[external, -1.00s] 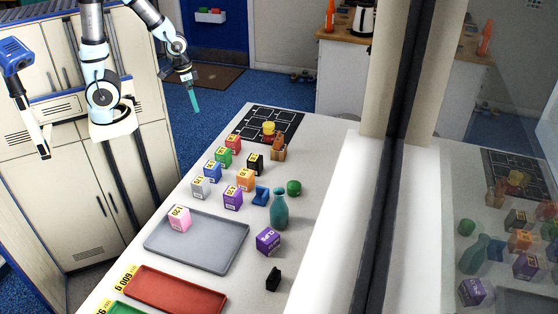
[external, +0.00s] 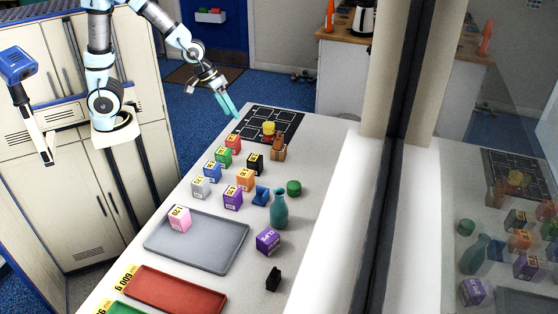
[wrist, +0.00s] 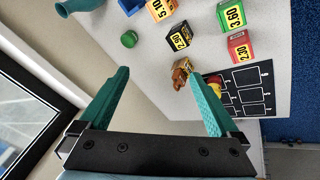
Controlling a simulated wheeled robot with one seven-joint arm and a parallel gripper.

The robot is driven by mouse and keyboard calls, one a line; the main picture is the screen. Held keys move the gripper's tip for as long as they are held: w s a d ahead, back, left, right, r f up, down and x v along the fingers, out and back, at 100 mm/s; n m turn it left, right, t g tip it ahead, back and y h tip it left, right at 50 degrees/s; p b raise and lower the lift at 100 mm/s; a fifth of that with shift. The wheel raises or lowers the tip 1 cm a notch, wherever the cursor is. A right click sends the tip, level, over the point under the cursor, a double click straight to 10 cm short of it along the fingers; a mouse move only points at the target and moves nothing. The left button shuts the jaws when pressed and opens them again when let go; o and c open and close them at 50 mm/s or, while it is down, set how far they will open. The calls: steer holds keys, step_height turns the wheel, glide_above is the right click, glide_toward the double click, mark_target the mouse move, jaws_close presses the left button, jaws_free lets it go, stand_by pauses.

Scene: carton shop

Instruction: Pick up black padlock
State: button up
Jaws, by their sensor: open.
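A small black object (external: 273,279), which looks like the black padlock, stands on the table near the right edge, to the right of the red tray. I cannot see it in the wrist view. My gripper (external: 234,113) is open and empty, with teal fingers, above the far end of the table by the black grid mat, well away from the padlock. In the wrist view the gripper's two fingers (wrist: 163,100) are spread wide with nothing between them.
Numbered boxes, such as the black one (external: 255,163) and the orange one (external: 246,179), crowd the table's middle. A tall teal vase (external: 279,210) and a purple box (external: 268,241) stand between my gripper and the padlock. A grey tray (external: 215,255) and red tray (external: 180,293) lie left.

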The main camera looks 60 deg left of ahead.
mark_target(277, 279)
steer(key=s+d+f+n+t+h+b, duration=0.2)
steer(key=d+n+h+b, duration=0.5)
steer(key=d, duration=2.3)
steer(key=s+d+r+n+t+b, duration=0.1)
steer(key=s+d+r+n+b, duration=0.1)
steer(key=s+d+n, duration=0.45)
steer(key=s+d+r+n+t+b, duration=0.1)
steer(key=s+d+r+n+b, duration=0.15)
steer(key=d+n, duration=0.7)
steer(key=shift+n, duration=0.8)
steer(key=f, duration=0.7)
steer(key=a+f+p, duration=0.1)
steer(key=f, duration=0.7)
steer(key=a+f, duration=0.1)
steer(key=f, duration=0.7)
steer(key=shift+s+f, duration=0.2)
steer(key=p+x, duration=0.1)
steer(key=x, duration=0.4)
steer(key=shift+f+p, duration=0.4)
steer(key=shift+f, duration=0.05)
steer(key=shift+p+x, duration=1.4)
steer(key=shift+x, duration=1.65)
steer(key=shift+s+f+t, duration=0.1)
steer(key=shift+t, duration=0.2)
steer(key=shift+c, duration=0.3)
